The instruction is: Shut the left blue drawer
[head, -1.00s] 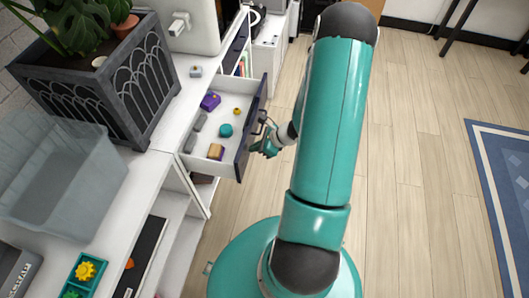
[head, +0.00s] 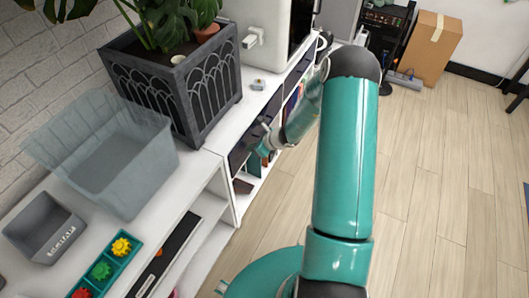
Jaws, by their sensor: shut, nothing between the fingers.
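The blue drawer (head: 239,152) is in the white shelf unit, below the top beside the dark planter. Its dark blue front now sits about flush with the unit, and no drawer interior shows. My gripper (head: 262,143) is at the drawer front, at its right part. It is small and partly hidden by my own wrist, so I cannot tell whether it touches the front. The drawer's handle is not clearly visible.
A dark planter (head: 180,98), a clear grey bin (head: 75,165), a small grey box (head: 45,228) and a teal tray of coloured gears (head: 103,270) stand on the unit. A cardboard box (head: 431,48) stands at the back. The wooden floor at right is clear.

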